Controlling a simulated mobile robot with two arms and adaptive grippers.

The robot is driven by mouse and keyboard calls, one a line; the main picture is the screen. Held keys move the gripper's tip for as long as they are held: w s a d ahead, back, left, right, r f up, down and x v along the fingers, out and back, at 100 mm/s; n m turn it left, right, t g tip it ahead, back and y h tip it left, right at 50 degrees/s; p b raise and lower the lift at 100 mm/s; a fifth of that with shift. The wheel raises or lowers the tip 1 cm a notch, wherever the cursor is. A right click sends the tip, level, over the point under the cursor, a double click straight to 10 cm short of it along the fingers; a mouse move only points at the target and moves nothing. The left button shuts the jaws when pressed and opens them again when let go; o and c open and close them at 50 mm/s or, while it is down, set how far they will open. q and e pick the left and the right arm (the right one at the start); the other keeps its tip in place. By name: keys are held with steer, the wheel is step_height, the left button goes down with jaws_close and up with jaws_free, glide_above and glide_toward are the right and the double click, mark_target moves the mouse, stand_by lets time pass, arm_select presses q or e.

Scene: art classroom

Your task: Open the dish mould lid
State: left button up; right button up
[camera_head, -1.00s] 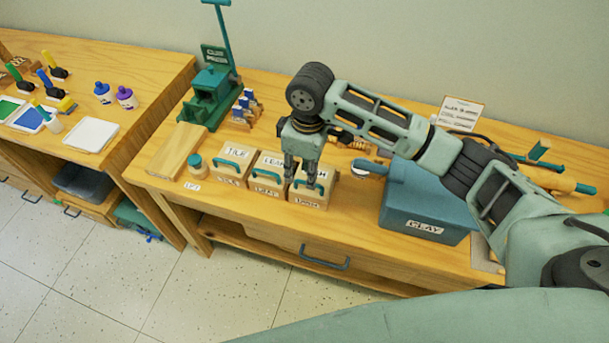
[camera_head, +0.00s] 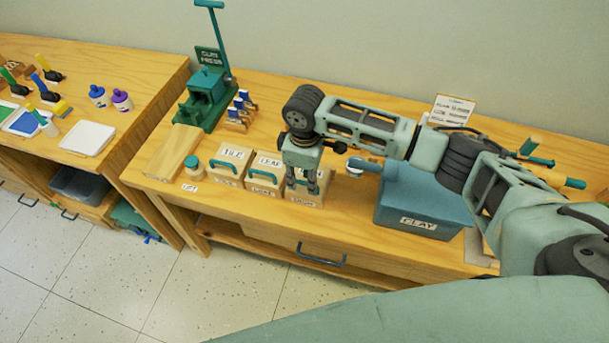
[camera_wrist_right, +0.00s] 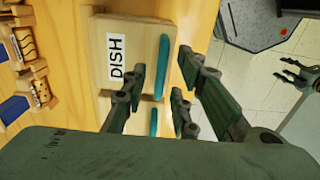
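The dish mould (camera_head: 307,200) is a pale wooden block labelled DISH, the rightmost of three moulds in a row on the bench. Its lid (camera_wrist_right: 112,84) has a teal bar handle (camera_wrist_right: 163,66) in the right wrist view. My right gripper (camera_head: 302,188) points down over this mould. In the wrist view its open fingers (camera_wrist_right: 172,90) stand on either side of the handle, with a gap beside it. The lid looks closed. My fingers and wrist hide part of the mould. My left gripper (camera_wrist_right: 292,72) shows small at the wrist view's right edge, apart from everything, its fingers spread.
The leaf mould (camera_head: 265,172) and tile mould (camera_head: 229,166) stand close on the left. A blue-grey clay bin (camera_head: 420,205) is right of the dish mould. A green press (camera_head: 208,95) and a wooden board (camera_head: 175,150) are further left. The bench front is clear.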

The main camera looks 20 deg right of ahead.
jaws_close()
